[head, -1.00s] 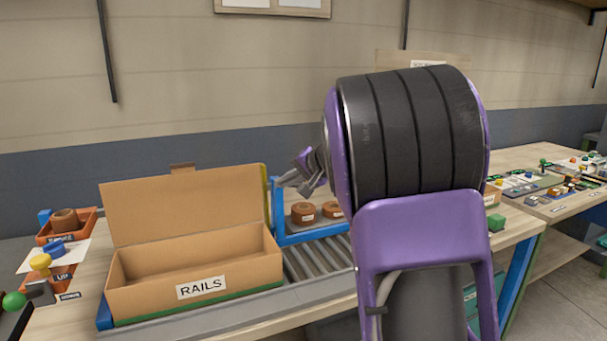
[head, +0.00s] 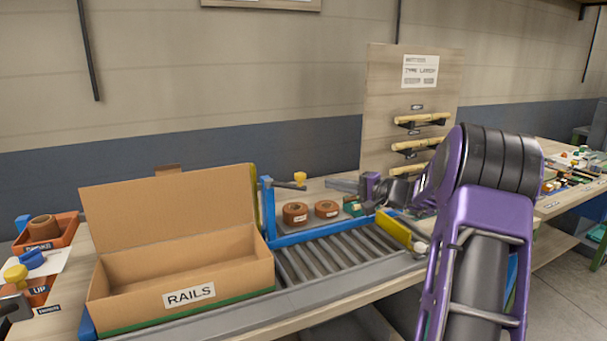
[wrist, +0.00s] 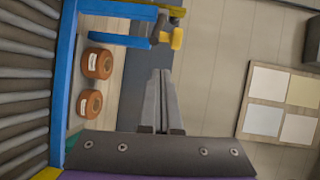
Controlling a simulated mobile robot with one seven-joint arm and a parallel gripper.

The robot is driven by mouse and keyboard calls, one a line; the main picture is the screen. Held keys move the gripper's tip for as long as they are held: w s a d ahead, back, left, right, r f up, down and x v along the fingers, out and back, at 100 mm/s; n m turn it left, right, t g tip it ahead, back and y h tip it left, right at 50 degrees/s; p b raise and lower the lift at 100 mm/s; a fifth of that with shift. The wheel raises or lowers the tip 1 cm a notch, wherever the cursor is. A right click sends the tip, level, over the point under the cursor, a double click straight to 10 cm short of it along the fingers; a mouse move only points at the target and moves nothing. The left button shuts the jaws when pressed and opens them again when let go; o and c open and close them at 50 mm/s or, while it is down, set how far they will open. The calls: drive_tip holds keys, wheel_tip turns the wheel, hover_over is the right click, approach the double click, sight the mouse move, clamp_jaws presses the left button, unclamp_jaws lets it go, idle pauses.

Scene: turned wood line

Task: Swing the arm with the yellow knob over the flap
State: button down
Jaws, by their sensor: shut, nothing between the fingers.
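The dark swing arm (head: 288,185) with the yellow knob (head: 300,177) sticks out to the right from the blue post (head: 267,208) behind the box. In the wrist view the yellow knob (wrist: 177,39) and its arm show at the top, beyond my fingertips. The cardboard flap (head: 170,212) stands up, tilted back, at the rear of the RAILS box (head: 190,270); the swing arm points away from it. My gripper (head: 328,184) is shut and empty, right of the knob and apart from it. My shut fingers (wrist: 160,72) point toward the knob side.
Two brown rolls (head: 295,212) with labels sit behind the blue rail (head: 315,233) and rollers (head: 330,255). A yellow bar (head: 393,230) crosses the conveyor at right. A pegboard with wooden rods (head: 420,144) stands behind my arm. Another yellow knob (head: 15,274) is at far left.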

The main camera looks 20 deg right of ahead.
drive_tip(key=shift+s+d+r+m+t, duration=0.1)
drive_tip(key=shift+d+r+m+t, duration=0.25)
drive_tip(key=shift+d, duration=0.5)
drive_tip(key=shift+s+d+r+m+t, duration=0.15)
drive_tip(key=shift+d+r+t, duration=0.25)
drive_tip(key=shift+d, duration=0.45)
drive_tip(key=shift+w, duration=0.15)
drive_tip(key=w+a+p, duration=0.1)
drive_tip(key=w+a, duration=0.4)
drive_tip(key=a, duration=0.2)
drive_tip(key=shift+w+a, duration=0.3)
drive_tip(key=shift+w, duration=0.05)
drive_tip(key=shift+s+f+b, duration=0.1)
drive_tip(key=shift+s+b, duration=0.05)
drive_tip(key=shift+b, duration=0.25)
